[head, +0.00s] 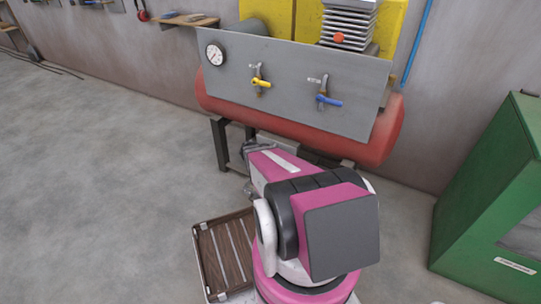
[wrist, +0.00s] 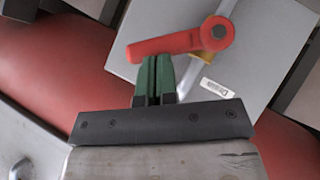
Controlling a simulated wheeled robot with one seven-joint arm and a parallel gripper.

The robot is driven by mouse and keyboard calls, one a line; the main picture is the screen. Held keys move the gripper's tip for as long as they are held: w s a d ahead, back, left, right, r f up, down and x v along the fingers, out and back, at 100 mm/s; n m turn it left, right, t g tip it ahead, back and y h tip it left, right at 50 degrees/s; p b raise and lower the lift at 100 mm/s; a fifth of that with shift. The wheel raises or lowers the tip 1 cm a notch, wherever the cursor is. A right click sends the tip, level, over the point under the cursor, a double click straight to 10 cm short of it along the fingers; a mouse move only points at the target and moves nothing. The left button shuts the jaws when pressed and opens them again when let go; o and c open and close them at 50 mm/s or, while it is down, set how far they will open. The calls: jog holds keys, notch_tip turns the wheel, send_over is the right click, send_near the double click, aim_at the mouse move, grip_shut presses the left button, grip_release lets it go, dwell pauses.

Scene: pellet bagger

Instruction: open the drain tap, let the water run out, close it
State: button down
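The lever points left, slightly downward. My gripper (wrist: 155,60) has green fingers pressed together with nothing seen between them. The fingertips are right at the lever's lower edge; whether they touch it I cannot tell. The lever is hidden in the head view, where my pink and white arm reaches toward the underside of the red tank (head: 390,135). No running water shows.
A green cabinet (head: 490,200) stands at right. Tank legs (head: 220,145) are near my arm.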

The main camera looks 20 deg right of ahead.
jog(key=shift+s+d+f+m+t+y, duration=0.5)
jog(key=shift+s+f+m+t+y, duration=0.1)
jog(key=shift+f+t+y, duration=0.15)
jog(key=shift+s+d+f+m+t+y, duration=0.45)
jog(key=shift+s+f+m+t+y, duration=0.15)
jog(key=shift+t+y, duration=0.2)
jog(key=shift+w+f, duration=0.1)
